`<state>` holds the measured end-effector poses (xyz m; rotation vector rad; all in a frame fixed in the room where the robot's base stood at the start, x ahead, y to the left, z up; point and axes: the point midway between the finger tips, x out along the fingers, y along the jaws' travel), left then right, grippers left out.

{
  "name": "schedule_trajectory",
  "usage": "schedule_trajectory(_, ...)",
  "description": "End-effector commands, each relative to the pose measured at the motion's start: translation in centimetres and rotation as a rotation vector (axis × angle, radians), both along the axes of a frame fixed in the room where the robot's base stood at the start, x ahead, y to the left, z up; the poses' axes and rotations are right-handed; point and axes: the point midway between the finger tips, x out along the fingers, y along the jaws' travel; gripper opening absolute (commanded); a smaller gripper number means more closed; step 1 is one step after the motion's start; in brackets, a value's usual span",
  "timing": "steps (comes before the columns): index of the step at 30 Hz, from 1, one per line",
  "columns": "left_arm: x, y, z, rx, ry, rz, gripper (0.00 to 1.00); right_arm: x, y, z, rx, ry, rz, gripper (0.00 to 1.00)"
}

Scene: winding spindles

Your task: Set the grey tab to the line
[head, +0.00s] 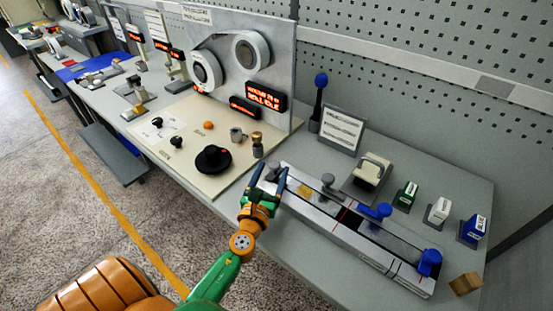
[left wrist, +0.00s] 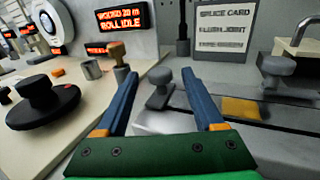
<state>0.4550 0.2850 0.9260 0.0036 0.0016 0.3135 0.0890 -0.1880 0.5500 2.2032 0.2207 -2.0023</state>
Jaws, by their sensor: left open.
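My left gripper (head: 270,171) is open at the left end of the long splice fixture (head: 318,213). In the left wrist view, a grey tab with a round knob (left wrist: 160,90) shows between the two blue fingers (left wrist: 158,75), apparently untouched. A second grey knob (head: 328,181) stands farther right along the fixture's back side; it also shows in the left wrist view (left wrist: 277,66). My right gripper is not in view.
Left of the gripper is a cream panel (head: 185,165) with a black dial (head: 212,158) and a brass-topped post (head: 257,145). A sign (head: 342,130) and a tape dispenser (head: 372,170) stand behind. A wooden block (head: 466,284) sits at the right edge.

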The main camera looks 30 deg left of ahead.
Motion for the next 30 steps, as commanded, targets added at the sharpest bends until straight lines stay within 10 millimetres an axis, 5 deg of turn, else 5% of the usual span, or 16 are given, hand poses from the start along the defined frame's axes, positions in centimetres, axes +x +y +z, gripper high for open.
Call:
schedule_trajectory(6,2.8,0.9,0.0,-0.002,-0.002,0.001,0.69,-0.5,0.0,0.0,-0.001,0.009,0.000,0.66)
schedule_trajectory(13,2.9,1.0,0.0,-0.003,0.000,0.001,0.69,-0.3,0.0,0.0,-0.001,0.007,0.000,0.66)
schedule_trajectory(21,2.9,1.0,0.0,-0.004,0.000,0.001,0.00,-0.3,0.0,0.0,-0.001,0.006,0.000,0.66)
schedule_trajectory(30,2.9,1.0,0.0,-0.004,0.000,0.001,0.00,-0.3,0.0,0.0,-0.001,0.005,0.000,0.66)
